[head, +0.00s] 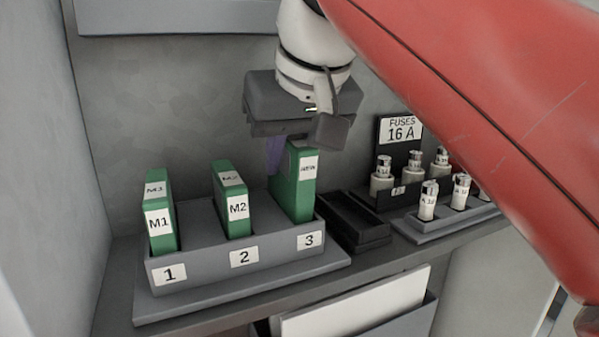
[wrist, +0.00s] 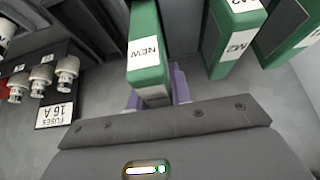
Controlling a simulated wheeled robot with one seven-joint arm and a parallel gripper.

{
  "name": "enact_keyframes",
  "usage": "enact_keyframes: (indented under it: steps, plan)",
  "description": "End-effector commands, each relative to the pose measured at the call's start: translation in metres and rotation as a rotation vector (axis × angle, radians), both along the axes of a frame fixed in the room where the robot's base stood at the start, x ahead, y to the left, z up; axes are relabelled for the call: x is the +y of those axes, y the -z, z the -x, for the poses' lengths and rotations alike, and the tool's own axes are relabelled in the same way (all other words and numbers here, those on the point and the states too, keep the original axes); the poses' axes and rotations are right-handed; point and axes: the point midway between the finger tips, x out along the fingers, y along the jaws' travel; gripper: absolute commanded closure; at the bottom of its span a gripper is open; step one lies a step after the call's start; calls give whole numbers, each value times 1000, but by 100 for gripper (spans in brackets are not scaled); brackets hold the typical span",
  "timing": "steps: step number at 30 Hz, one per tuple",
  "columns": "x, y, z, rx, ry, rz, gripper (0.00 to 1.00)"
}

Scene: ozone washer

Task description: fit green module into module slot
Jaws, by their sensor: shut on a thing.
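My gripper (head: 285,160) is shut on the green module marked NEW (head: 293,197), and its purple fingers clasp the module's upper end. The module is upright at slot 3 of the grey rack (head: 209,270). Its lower end is hidden behind the rack's front wall. Its front face shows taller above the rack than those of M1 and M2, and I cannot tell how deep it sits. In the wrist view the module (wrist: 146,45) lies between the two fingers (wrist: 155,98), with its NEW label showing.
Green modules M1 (head: 160,225) and M2 (head: 236,212) stand in slots 1 and 2. Right of the rack is an empty black tray (head: 352,222). Farther right are several fuses in holders, with a "FUSES 16 A" sign (head: 401,130). A wall stands close on the left.

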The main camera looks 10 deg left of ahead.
Motion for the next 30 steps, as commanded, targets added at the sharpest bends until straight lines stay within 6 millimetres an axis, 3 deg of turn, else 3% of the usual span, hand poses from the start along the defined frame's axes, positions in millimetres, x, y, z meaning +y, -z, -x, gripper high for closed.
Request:
enact_keyframes:
  steps: [1,8,9,13,23,30]
  plan:
    - [0,16,-2,25,-1,14,100]
    - [1,19,-3,32,-1,16,100]
    - [1,20,-4,33,-1,17,75]
    - [1,19,-3,29,0,15,57]
    - [0,13,-1,21,-1,11,57]
    - [-9,-22,14,17,-1,8,57]
